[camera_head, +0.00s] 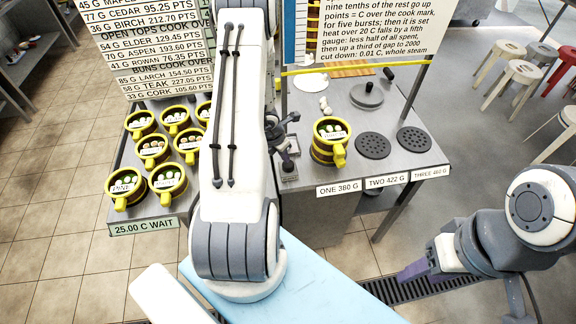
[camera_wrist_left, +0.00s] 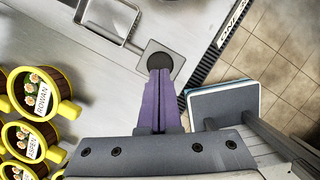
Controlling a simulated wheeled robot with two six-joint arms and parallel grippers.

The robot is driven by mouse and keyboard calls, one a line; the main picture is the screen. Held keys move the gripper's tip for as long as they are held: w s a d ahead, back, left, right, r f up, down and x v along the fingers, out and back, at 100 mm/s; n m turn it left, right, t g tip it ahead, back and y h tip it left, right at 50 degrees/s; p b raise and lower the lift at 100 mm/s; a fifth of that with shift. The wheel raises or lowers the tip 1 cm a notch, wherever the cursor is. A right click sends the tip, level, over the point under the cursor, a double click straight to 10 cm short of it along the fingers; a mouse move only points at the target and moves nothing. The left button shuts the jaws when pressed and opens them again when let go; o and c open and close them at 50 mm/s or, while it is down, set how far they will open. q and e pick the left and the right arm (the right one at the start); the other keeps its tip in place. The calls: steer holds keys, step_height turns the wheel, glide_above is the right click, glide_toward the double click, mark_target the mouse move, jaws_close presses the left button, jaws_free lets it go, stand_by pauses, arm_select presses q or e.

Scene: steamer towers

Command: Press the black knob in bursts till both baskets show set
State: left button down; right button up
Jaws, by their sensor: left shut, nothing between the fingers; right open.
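The black knob (camera_wrist_left: 160,62) sits on a square grey plate in the left wrist view. My left gripper (camera_wrist_left: 161,82) is shut and empty, its purple fingertips at the knob's near edge; I cannot tell whether they touch it. In the head view my left arm hides much of this area. A yellow-rimmed basket (camera_head: 328,145) stands on the plate labelled ONE 380 G. Several more baskets (camera_head: 168,181) stand on the left counter above the 25.00 C WAIT label. My right gripper (camera_head: 413,271) is open and empty at the lower right, away from the counter.
Burner plates TWO (camera_head: 373,145) and THREE (camera_head: 414,139) are bare. A round grey lid-like item (camera_head: 366,95) lies behind them. Text boards (camera_head: 365,35) stand at the back. Stools (camera_head: 512,80) stand at the far right. A metal tray (camera_wrist_left: 108,18) is beside the knob plate.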

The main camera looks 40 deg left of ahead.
mark_target(286, 165)
arm_select(q)
steer(key=shift+f+b, duration=1.9)
steer(key=shift+b, duration=0.25)
step_height(286, 165, up, 5)
steer(key=p, duration=0.4)
steer(key=shift+r+p, duration=0.15)
steer(key=shift+p, duration=0.2)
stand_by(0.9)
